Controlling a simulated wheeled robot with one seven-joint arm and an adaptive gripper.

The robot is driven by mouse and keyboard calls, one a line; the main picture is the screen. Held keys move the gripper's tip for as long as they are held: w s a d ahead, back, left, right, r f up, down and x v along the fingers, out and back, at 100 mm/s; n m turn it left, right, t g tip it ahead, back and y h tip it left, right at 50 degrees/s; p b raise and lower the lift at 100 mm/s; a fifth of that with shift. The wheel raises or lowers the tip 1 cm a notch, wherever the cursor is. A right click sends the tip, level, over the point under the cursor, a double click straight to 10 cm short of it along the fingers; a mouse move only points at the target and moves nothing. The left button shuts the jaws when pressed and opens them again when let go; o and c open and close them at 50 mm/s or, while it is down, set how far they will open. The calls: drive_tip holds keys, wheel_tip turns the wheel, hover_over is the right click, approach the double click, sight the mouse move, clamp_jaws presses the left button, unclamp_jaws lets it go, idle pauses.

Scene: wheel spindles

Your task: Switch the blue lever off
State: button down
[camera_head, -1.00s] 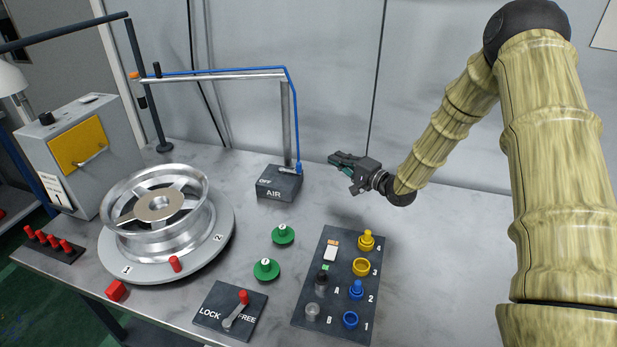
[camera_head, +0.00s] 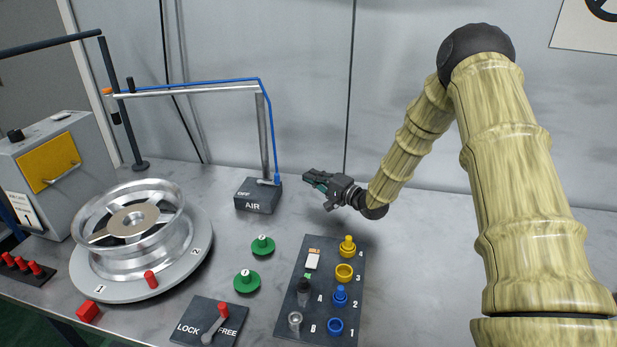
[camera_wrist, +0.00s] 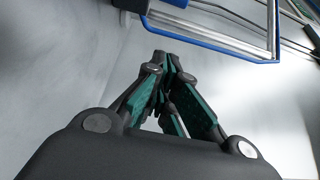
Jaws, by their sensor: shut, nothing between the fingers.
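The AIR box (camera_head: 258,203) is a dark box at the back of the table, marked OFF and AIR, at the foot of a grey post. The blue lever (camera_head: 276,181) sits on its top right, where a blue hose comes down; its exact setting is too small to tell. My gripper (camera_head: 307,178) is shut and empty, just right of the box, pointing left and apart from it. In the wrist view its fingers (camera_wrist: 163,62) meet at the tips. A dark piece with blue, perhaps the box and lever, is cut off at the top edge there.
A metal arm with the blue hose (camera_head: 200,86) runs left from the post. A wheel rim (camera_head: 130,225) on a turntable stands at left. Two green knobs (camera_head: 262,245), a button panel (camera_head: 322,285) and a LOCK/FREE lever plate (camera_head: 210,322) lie in front.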

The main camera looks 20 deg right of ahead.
drive_tip(key=p+x, duration=0.1)
drive_tip(key=x, duration=0.7)
drive_tip(key=shift+s+r+p, duration=0.1)
drive_tip(key=shift+r+p, duration=0.05)
drive_tip(key=shift+p, duration=0.2)
drive_tip(key=shift+a, duration=0.25)
drive_tip(key=shift+s+a+p, duration=0.8)
drive_tip(key=shift+s+a, duration=0.35)
drive_tip(key=shift+s, duration=0.2)
drive_tip(key=shift+s+a+m+t+h, duration=0.1)
drive_tip(key=shift+s+m+t+h, duration=0.2)
drive_tip(key=shift+m+h, duration=0.15)
